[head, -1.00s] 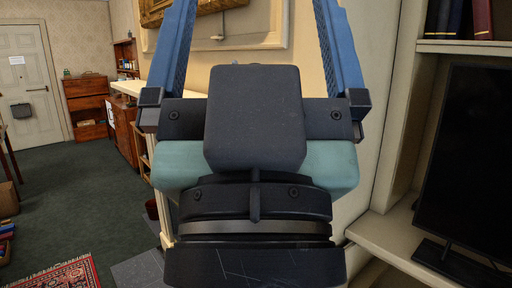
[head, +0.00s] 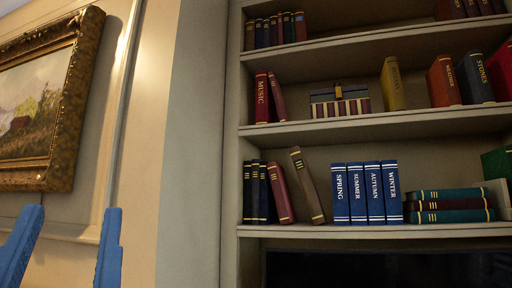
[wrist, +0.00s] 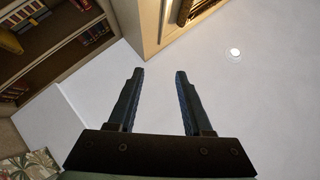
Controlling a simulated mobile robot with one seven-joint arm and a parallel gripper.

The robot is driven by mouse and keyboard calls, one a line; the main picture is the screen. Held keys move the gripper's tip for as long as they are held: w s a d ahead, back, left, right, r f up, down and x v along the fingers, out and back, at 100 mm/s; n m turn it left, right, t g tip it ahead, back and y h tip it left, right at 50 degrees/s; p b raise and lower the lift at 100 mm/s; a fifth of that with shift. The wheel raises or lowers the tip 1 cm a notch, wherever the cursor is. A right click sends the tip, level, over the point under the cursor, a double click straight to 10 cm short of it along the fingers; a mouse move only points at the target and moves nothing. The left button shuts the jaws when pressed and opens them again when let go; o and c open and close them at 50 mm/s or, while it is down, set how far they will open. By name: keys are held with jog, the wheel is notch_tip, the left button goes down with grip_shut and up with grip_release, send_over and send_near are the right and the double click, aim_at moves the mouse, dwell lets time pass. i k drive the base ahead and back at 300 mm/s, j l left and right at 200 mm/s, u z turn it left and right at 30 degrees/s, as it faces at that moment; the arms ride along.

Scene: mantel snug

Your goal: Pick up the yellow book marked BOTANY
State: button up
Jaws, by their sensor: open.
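The yellow book (head: 392,84) stands upright on the middle shelf of the bookcase, with dark lettering on its spine that looks like BOTANY. A yellow object that may be the same book shows at the left edge of the wrist view (wrist: 10,42). My gripper (head: 70,210) is at the lower left of the head view, in front of the wall and well apart from the book. In the wrist view my gripper (wrist: 160,72) has its two blue fingers apart with nothing between them.
Blue season books (head: 366,194) stand on the shelf below. A gold-framed picture (head: 45,105) hangs left.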

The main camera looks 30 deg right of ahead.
aim_at(389, 78)
jog(key=z, duration=1.9)
jog(key=i+j, duration=0.1)
jog(key=j, duration=0.35)
jog(key=i+j, duration=0.15)
jog(key=j, duration=0.3)
jog(key=z, duration=0.05)
